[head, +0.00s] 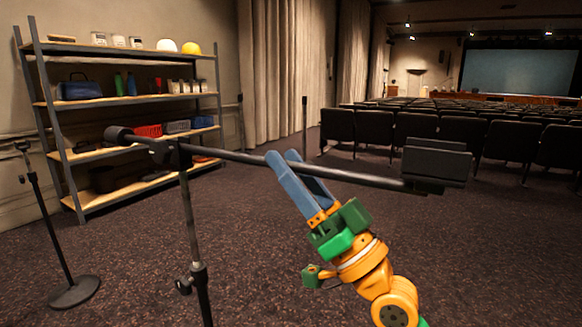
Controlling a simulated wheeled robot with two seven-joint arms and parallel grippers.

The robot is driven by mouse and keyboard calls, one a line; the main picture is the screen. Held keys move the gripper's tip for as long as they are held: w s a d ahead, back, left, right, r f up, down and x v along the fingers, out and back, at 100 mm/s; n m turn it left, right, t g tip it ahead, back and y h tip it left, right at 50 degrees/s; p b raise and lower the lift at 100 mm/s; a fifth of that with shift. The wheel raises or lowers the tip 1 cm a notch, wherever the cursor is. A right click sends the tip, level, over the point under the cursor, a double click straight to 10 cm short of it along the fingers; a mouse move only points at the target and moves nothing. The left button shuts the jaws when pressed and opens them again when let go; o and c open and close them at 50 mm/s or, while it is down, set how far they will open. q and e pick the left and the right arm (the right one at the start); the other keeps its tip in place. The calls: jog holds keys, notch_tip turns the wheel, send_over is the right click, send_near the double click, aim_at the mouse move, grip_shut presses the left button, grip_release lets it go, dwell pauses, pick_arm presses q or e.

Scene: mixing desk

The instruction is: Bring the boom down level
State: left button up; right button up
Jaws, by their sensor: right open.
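The boom (355,178) is a long dark bar on a stand (190,225), with a clamp (172,153) at the pivot. It slopes gently down to the right in the head view. A short dark cylinder (118,135) is on its left end and a dark rectangular block (437,163) on its right end. My right gripper (284,158) reaches up from below with blue fingers apart. The near finger crosses in front of the boom and the bar seems to run between the fingers; contact cannot be told. My left gripper is out of view.
A shelf rack (130,100) with boxes and bottles stands at the left wall. A second stand (75,290) with a round base is at lower left. Rows of dark seats (415,130) fill the back right. Carpet between is clear.

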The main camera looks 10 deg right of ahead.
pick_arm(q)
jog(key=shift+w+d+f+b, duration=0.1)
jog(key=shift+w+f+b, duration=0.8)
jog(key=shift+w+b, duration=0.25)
pick_arm(e)
jog(key=v, duration=0.7)
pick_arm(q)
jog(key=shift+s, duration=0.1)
